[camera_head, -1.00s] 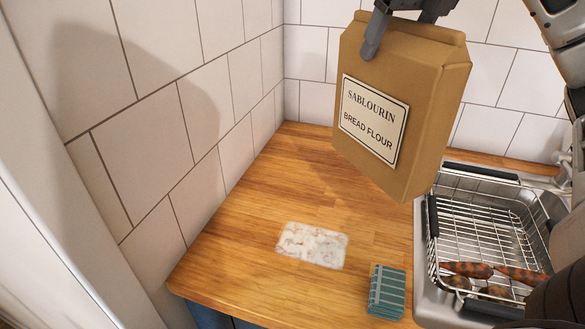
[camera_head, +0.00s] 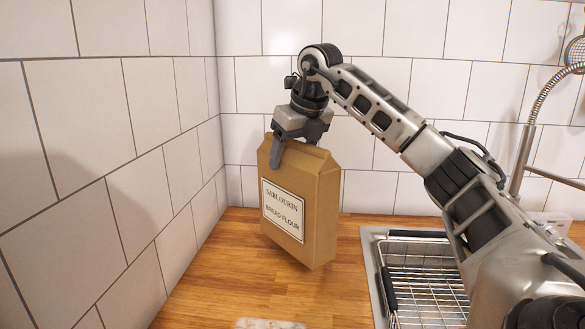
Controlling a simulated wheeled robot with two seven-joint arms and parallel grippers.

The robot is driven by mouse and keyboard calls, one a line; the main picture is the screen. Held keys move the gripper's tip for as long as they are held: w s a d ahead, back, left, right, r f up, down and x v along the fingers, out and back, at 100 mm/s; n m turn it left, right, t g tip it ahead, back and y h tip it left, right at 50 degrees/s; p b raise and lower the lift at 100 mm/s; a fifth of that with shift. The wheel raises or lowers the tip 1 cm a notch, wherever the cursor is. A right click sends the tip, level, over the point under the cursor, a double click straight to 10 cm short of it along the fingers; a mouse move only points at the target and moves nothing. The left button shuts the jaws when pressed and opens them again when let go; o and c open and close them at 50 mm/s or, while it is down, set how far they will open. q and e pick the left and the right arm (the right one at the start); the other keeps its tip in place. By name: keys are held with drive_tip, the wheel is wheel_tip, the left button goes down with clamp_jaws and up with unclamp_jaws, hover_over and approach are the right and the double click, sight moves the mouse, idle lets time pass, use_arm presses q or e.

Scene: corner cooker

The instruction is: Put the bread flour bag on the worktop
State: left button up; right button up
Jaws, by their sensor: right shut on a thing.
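The bread flour bag (camera_head: 318,210) is a brown paper bag with a white label, near the back left corner. My right gripper (camera_head: 290,150) is shut on its top edge from above. My left gripper is not in view.
A sink with a wire rack (camera_head: 425,290) is to the right of the bag. A tap (camera_head: 522,160) stands further right. White tiled walls close the left and back. A pale patch (camera_head: 268,324) lies on the worktop at the bottom edge. The worktop left of the bag is clear.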

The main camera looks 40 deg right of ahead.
drive_tip(key=shift+w+d+f, duration=0.1)
drive_tip(key=shift+w+f, duration=0.1)
drive_tip(key=shift+f, duration=1.55)
drive_tip(key=o, duration=1.5)
drive_tip(key=shift+f, duration=0.15)
drive_tip(key=shift+o, duration=0.2)
drive_tip(key=v, duration=1.2)
